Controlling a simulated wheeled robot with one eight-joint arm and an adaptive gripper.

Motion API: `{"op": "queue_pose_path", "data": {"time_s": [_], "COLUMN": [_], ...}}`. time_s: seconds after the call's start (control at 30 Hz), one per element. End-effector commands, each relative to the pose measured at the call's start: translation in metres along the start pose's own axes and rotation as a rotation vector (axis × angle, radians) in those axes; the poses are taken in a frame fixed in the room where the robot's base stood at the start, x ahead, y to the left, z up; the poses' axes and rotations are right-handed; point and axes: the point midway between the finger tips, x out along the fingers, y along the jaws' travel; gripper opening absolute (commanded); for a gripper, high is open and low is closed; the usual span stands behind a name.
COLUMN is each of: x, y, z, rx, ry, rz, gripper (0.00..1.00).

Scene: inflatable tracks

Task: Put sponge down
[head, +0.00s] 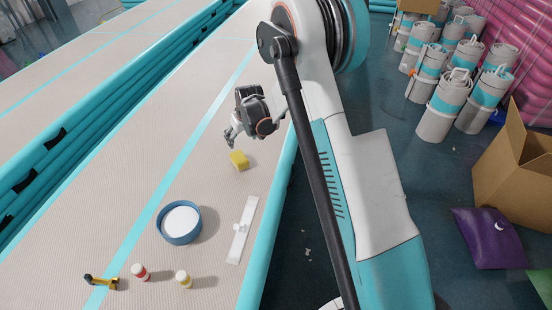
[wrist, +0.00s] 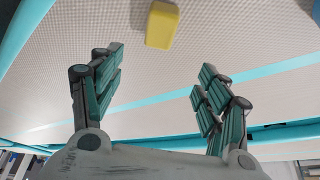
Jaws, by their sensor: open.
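The yellow sponge (head: 239,160) lies on the beige track surface near its right edge in the head view. In the wrist view the sponge (wrist: 162,24) is at the top centre, beyond the fingertips and apart from them. My gripper (head: 231,136) is just above and left of the sponge in the head view. In the wrist view my gripper (wrist: 158,72) has its two fingers spread wide with nothing between them.
A blue round container (head: 161,228), a white strip (head: 240,232), a red-capped bottle (head: 140,272), a yellow-capped bottle (head: 184,279) and a black-and-gold tool (head: 100,282) are on the track. A teal inflatable edge (head: 271,222) runs along its right side. The surface left of the sponge is clear.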

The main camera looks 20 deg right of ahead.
Motion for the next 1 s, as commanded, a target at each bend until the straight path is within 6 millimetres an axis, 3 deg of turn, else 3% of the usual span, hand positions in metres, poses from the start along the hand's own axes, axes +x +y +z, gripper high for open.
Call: {"op": "queue_pose_path", "data": {"time_s": [0.03,0.1,0.27,0.47,0.7,1.0], "x": [-0.024,-0.055,-0.120,-0.196,-0.273,-0.344], "y": [-0.002,-0.004,-0.010,-0.018,-0.029,-0.043], "z": [-0.001,-0.002,0.003,0.023,0.063,0.132], "rx": [0.004,0.009,0.023,0.039,0.059,0.084], "ry": [0.006,0.015,0.037,0.063,0.096,0.136], "rz": [0.003,0.007,0.016,0.026,0.038,0.050], "gripper": [0.69,0.69,0.69,0.69,0.69,0.69]}}
